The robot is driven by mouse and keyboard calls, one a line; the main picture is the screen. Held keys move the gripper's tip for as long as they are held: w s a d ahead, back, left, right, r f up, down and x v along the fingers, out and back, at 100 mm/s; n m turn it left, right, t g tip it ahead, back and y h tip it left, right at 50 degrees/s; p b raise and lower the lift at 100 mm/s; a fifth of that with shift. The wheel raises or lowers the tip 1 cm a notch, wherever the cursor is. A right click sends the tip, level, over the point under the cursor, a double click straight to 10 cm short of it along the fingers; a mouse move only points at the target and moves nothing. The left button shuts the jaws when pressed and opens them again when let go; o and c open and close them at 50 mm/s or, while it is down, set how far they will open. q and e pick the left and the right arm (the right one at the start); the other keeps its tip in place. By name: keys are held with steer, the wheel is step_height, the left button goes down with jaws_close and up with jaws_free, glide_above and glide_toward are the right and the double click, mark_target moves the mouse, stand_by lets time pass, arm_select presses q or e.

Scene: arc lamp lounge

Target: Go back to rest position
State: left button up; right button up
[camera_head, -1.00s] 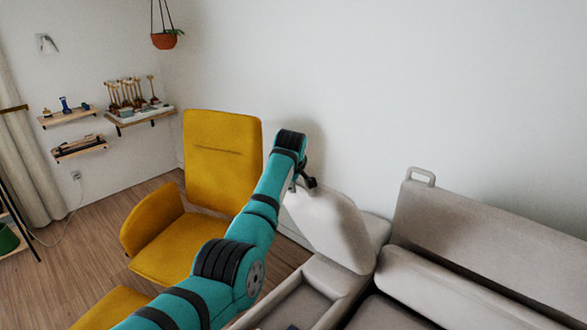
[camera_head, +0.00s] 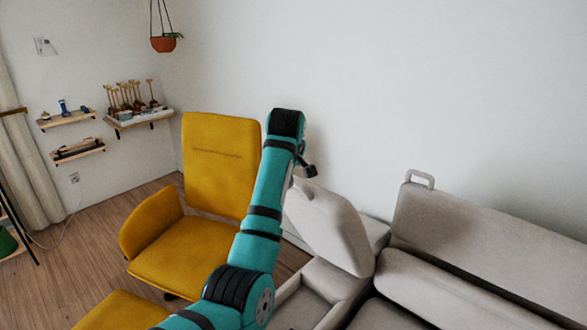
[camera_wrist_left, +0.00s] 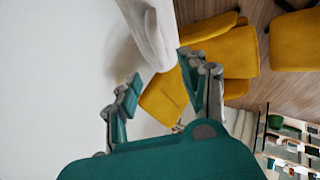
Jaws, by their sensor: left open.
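My left arm is teal with black bands and rises through the middle of the head view. My left gripper (camera_head: 308,168) is mostly hidden behind the arm there; only a small dark part shows at its right side. In the left wrist view the left gripper (camera_wrist_left: 160,95) shows two fingers spread apart with nothing between them. Beyond them are the white wall, a yellow chair and a pale cushion. My right gripper is in neither view.
A yellow armchair (camera_head: 217,170) stands left of my arm. A grey sofa (camera_head: 480,250) with a raised, tilted section (camera_head: 330,225) is on the right. Wall shelves (camera_head: 140,118) and a hanging orange pot (camera_head: 163,44) are at the back left. Open wall fills the upper right.

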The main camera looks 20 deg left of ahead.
arm_select(q)
steer(key=shift+f, duration=0.1)
step_height(320, 180, down, 15)
steer(key=m, duration=0.3)
steer(key=s+d+f+m+g+b, duration=0.15)
steer(key=s+f, duration=0.35)
steer(key=f, duration=0.7)
steer(key=s+a+f+m+g, duration=0.1)
steer(key=s+f+m, duration=0.2)
steer(key=s+f, duration=0.55)
steer(key=s+d+f+m+g+b, duration=0.1)
steer(key=s+f+m, duration=0.15)
steer(key=f, duration=1.15)
steer(key=s+f+m+h, duration=0.1)
steer(key=s+f+m, duration=0.1)
steer(key=s+f, duration=1.15)
steer(key=s+f+m+g, duration=0.1)
steer(key=s+f, duration=0.3)
steer(key=s, duration=0.8)
steer(key=s+f+m+g+b, duration=0.1)
steer(key=s+f, duration=0.3)
steer(key=s, duration=0.9)
steer(key=s+f+m+g+h, duration=0.1)
steer(key=s+f+m, duration=0.2)
steer(key=s, duration=0.9)
steer(key=shift+s+f+b, duration=0.2)
steer(key=shift+f+b, duration=0.2)
steer(key=shift+f, duration=0.4)
